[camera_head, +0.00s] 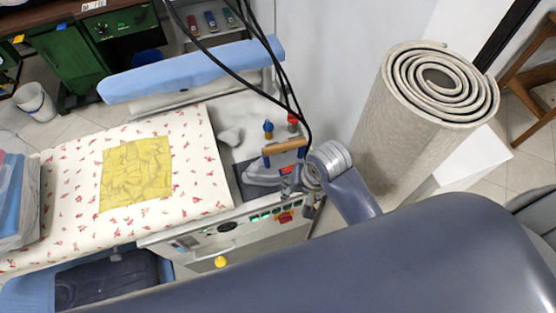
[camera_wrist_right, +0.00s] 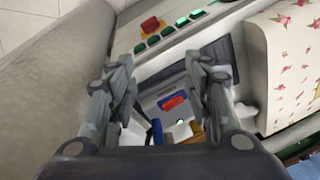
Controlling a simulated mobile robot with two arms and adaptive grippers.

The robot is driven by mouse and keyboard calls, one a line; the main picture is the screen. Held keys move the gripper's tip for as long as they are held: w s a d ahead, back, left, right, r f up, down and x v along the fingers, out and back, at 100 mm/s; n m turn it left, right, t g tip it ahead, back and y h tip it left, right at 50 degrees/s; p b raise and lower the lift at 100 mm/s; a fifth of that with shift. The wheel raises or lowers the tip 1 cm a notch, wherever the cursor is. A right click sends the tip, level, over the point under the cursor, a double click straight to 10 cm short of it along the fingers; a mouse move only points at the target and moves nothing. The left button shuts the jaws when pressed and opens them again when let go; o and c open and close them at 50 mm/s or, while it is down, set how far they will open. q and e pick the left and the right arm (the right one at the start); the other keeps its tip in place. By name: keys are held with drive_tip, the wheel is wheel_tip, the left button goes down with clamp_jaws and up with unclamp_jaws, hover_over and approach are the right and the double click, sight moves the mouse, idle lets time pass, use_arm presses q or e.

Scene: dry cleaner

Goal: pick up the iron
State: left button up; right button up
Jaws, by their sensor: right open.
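The iron (camera_head: 262,176) rests on a dark pad at the right end of the ironing station. It has a grey body, a wooden handle (camera_head: 286,146) on blue supports and a red part. In the right wrist view, the iron (camera_wrist_right: 150,101) shows between and beyond the fingers, partly hidden by the gripper. My right gripper (camera_head: 309,190) is just right of the iron, partly hidden behind its own wrist. In the wrist view the right gripper (camera_wrist_right: 159,66) has its fingers spread, with no grip on the iron. My left gripper is out of view.
A yellow cloth (camera_head: 136,176) lies on the floral ironing board (camera_head: 208,190). A control panel (camera_head: 235,229) runs along the front edge. Black cables (camera_head: 262,38) hang over the iron. A rolled carpet (camera_head: 385,130) stands close on the right. Small blue-topped and red-topped bottles stand behind the iron.

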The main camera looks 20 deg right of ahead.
sight(278, 146)
drive_tip(key=w+r+m, duration=0.3)
drive_tip(key=w+m, duration=0.1)
drive_tip(key=w, duration=0.1)
drive_tip(key=w+r+m+g, duration=0.1)
drive_tip(key=w+r+m, duration=0.2)
drive_tip(key=w+m, duration=0.1)
drive_tip(key=w+r+m+g+h, duration=0.1)
drive_tip(key=w+r+m, duration=0.2)
drive_tip(key=w+m, duration=0.2)
drive_tip(key=shift+w+a+r, duration=0.15)
drive_tip(key=shift+w+a, duration=0.15)
drive_tip(key=shift+w, duration=0.5)
drive_tip(key=shift+a+f, duration=0.15)
drive_tip(key=shift+f, duration=0.5)
drive_tip(key=shift+s+f+b, duration=0.1)
drive_tip(key=shift+f+b, duration=0.3)
drive_tip(key=shift+f, duration=0.35)
wheel_tip(278, 146, down, 3)
drive_tip(key=shift+r+b, duration=0.15)
drive_tip(key=shift+b, duration=0.55)
drive_tip(key=shift+f+p, duration=0.45)
drive_tip(key=shift+p, duration=0.1)
wheel_tip(278, 146, down, 3)
drive_tip(key=shift+s+f+p, duration=0.15)
drive_tip(key=shift+f+p, duration=0.05)
drive_tip(key=shift+p, duration=0.45)
drive_tip(key=shift+f, duration=0.45)
clamp_jaws()
drive_tip(key=shift+w+r, duration=0.25)
drive_tip(key=shift+w, duration=0.1)
